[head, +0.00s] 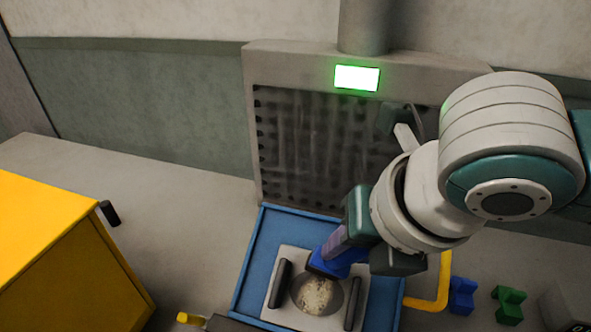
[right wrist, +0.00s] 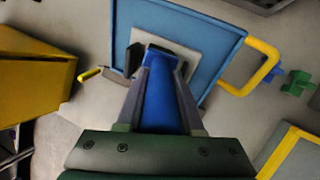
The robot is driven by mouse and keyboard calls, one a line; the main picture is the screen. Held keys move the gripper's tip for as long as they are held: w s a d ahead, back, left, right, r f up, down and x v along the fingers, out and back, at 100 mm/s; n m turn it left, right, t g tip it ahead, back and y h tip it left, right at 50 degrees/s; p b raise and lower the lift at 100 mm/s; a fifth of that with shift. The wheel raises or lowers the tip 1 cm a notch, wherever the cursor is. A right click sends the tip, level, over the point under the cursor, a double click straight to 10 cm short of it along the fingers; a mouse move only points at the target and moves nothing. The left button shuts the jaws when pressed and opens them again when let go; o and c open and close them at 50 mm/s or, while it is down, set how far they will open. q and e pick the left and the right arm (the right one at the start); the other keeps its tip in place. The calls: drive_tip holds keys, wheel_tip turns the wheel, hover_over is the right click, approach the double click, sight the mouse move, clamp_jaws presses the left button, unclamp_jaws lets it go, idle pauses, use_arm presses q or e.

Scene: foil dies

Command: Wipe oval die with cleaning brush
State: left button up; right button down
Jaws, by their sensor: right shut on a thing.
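The oval die (head: 317,296) is a round, speckled pale-brown face set in a light grey block (head: 275,310) with two dark bar handles. The block sits in a blue tray (head: 254,262). My right gripper (head: 335,243) is shut on the blue cleaning brush (head: 338,266) above the block. The brush's lower end is at the far edge of the oval face; I cannot tell whether it touches. In the right wrist view the brush (right wrist: 160,100) lies between the two grey fingers and hides most of the die. My left gripper is not in view.
A grey machine with a lit green panel (head: 357,78) and a strip curtain (head: 300,140) stands behind the tray. A yellow cabinet (head: 50,245) is at left. A yellow handle (head: 442,285) sticks out right of the tray, near blue (head: 461,296) and green (head: 508,304) pieces.

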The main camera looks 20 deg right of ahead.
drive_tip(key=shift+w+d+f, duration=0.1)
drive_tip(key=shift+w+f, duration=0.1)
drive_tip(key=shift+f, duration=0.15)
drive_tip(key=shift+s+a+f, duration=0.15)
drive_tip(key=shift+s+a, duration=0.15)
drive_tip(key=shift+s, duration=0.2)
drive_tip(key=shift+s+a+f+p, duration=0.6)
drive_tip(key=shift+s+a+f, duration=1)
drive_tip(key=shift+s, duration=0.65)
drive_tip(key=w+d+r+p, duration=0.2)
drive_tip(key=w, duration=0.1)
drive_tip(key=w+d+r+p, duration=0.1)
drive_tip(key=p, duration=0.1)
drive_tip(key=shift+w+d, duration=0.1)
drive_tip(key=shift+w, duration=0.1)
drive_tip(key=shift+w+d+r, duration=0.35)
drive_tip(key=shift+w+r, duration=0.05)
drive_tip(key=shift+w, duration=0.15)
